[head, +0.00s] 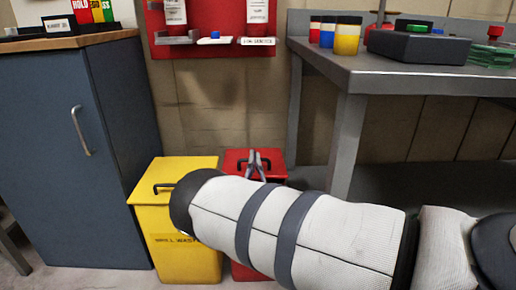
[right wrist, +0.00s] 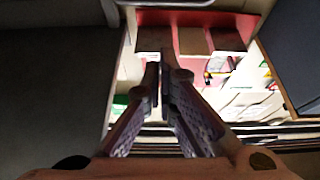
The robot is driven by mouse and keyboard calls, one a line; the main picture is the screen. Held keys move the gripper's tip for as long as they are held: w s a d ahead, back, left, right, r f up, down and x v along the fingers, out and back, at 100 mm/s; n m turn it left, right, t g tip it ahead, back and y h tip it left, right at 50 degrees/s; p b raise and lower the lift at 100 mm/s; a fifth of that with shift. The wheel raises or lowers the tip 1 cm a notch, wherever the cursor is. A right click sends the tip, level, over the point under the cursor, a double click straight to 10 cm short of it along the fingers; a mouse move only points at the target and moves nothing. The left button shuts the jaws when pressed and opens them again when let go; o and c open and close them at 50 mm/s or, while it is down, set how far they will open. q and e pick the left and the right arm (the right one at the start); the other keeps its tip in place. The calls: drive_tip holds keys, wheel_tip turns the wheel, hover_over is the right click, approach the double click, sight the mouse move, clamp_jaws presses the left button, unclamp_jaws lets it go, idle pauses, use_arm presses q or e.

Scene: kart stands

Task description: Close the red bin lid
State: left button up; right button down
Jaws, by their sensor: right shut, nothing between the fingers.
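The red bin (head: 252,271) stands on the floor to the right of the yellow bin, mostly hidden behind my right arm. Its red lid (head: 276,172) shows behind the arm and looks flat and down on the bin; its front edge is hidden, so I cannot tell whether it is fully seated. My right gripper (head: 258,158) is over the lid, with its fingers shut and empty; contact is unclear. The shut fingers also show in the right wrist view (right wrist: 164,75). My left gripper is not in view.
The yellow bin (head: 186,262) has a black handle on its lid. A blue cabinet (head: 75,160) stands left. A grey metal table (head: 400,78) with jars and a dark box is at the right. A red wall board (head: 218,20) hangs above the bins.

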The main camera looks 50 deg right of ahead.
drive_tip(key=f+v, duration=0.1)
drive_tip(key=v, duration=0.6)
wheel_tip(320, 180, up, 6)
drive_tip(key=b, duration=0.5)
hover_over(257, 173)
drive_tip(key=shift+w+d+f+y, duration=0.1)
drive_tip(key=shift+w+d+y, duration=0.1)
drive_tip(key=shift+d+y, duration=0.1)
wheel_tip(257, 173, down, 3)
drive_tip(key=shift+s+a+r+b, duration=0.1)
drive_tip(key=shift+a+b, duration=0.05)
drive_tip(key=shift+b, duration=0.4)
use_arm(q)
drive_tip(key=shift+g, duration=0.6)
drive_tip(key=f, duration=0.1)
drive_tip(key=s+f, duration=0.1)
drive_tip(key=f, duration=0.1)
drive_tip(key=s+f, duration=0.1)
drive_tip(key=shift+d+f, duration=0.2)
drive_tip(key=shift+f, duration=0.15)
use_arm(e)
drive_tip(key=shift+s+a+f, duration=0.1)
drive_tip(key=shift+f, duration=0.15)
